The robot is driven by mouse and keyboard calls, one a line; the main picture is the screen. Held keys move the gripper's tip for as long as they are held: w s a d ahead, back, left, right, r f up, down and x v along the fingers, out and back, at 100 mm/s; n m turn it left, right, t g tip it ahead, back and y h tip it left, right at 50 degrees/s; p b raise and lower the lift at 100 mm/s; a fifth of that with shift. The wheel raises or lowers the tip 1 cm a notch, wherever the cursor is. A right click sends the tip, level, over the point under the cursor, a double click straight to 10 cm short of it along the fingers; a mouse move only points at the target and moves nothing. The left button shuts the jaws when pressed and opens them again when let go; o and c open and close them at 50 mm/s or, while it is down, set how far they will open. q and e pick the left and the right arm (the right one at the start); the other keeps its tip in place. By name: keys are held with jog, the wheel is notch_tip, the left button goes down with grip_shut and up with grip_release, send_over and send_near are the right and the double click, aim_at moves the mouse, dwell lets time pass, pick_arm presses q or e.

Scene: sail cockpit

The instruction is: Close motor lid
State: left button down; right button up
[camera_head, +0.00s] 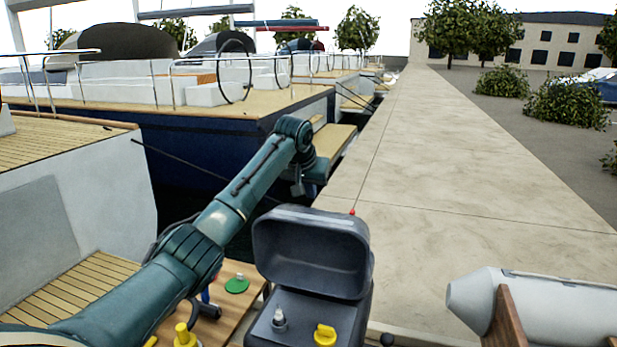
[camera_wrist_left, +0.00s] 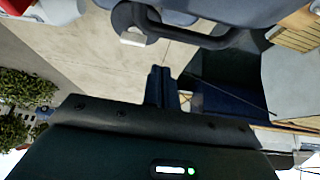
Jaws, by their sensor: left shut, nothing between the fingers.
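The motor lid (camera_head: 312,255) is a dark grey hollow shell. It stands open, tilted up at the back of the motor body (camera_head: 345,322), with its hollow side facing me. On the uncovered top of the motor are a small silvery fitting (camera_head: 279,318) and a yellow cap (camera_head: 324,335). My left gripper (camera_head: 297,188) hangs beyond and above the lid's upper edge, apart from it. In the left wrist view its fingers (camera_wrist_left: 161,88) are together and empty. A blue-grey surface at the top of that view may be the lid or motor. My right gripper is not in view.
A concrete quay (camera_head: 440,170) runs away at the right, and a dark blue boat (camera_head: 210,150) lies beyond my arm. A grey inflatable tube (camera_head: 545,305) is at the lower right. Yellow and green fittings are on the wooden deck left of the motor.

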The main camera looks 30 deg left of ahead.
pick_arm(q)
jog(key=shift+s+d+f+p, duration=0.15)
jog(key=shift+s, duration=0.65)
jog(key=shift+s+d+f+p, duration=0.15)
jog(key=shift+s, duration=0.65)
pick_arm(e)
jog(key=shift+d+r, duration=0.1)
pick_arm(q)
jog(key=shift+f, duration=0.1)
jog(key=shift+s+t+b, duration=0.15)
jog(key=shift+t+b, duration=0.15)
jog(key=shift+b, duration=0.15)
jog(key=shift+s+d+t, duration=0.1)
jog(key=shift+s+t, duration=0.2)
jog(key=shift+s, duration=0.1)
jog(key=shift+s+t+b, duration=0.1)
jog(key=shift+t+b, duration=0.2)
jog(key=shift+b, duration=0.1)
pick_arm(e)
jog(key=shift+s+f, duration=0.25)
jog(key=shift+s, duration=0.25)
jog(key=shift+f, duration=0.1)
